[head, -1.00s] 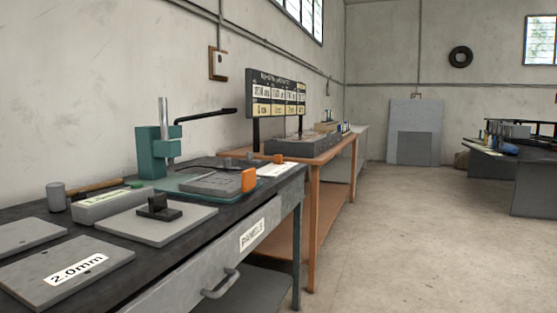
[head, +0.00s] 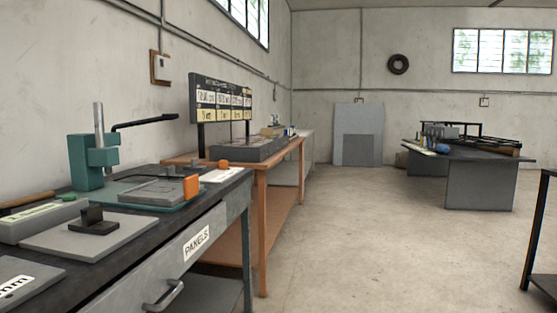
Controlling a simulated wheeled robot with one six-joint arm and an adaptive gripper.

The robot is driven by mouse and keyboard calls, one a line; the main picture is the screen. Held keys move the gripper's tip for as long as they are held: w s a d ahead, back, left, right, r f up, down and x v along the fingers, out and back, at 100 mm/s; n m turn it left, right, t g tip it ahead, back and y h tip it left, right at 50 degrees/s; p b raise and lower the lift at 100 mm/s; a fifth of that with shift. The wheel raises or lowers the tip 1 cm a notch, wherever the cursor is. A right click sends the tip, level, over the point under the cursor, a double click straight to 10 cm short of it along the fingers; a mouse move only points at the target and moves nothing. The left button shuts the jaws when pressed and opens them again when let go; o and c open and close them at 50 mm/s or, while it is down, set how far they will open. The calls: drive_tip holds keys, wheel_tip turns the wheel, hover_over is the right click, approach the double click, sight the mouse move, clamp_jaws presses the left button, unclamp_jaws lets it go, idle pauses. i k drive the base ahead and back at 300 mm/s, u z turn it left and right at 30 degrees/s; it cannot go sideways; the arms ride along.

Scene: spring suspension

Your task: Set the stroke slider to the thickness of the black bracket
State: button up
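A small black bracket-like piece (head: 94,222) with an upright part sits on a light grey plate (head: 60,240) on the near bench at lower left. I take it for the black bracket; its thickness cannot be read from here. Behind it, a grey block (head: 155,193) with an orange end piece (head: 191,187) lies on a green base. A green press (head: 92,160) with a long black lever (head: 145,123) stands behind, near the wall. I cannot tell which part is the stroke slider. My gripper is not in view.
The near bench (head: 125,262) has a drawer labelled PANELS (head: 196,243). A wooden bench (head: 262,174) beyond carries a board of cards (head: 221,102). A dark table (head: 478,170) stands at right. The concrete floor (head: 375,240) between is clear.

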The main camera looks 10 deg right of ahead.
sight(223, 165)
drive_tip(key=z, duration=0.75)
drive_tip(key=i, duration=2.3)
drive_tip(key=u, duration=0.75)
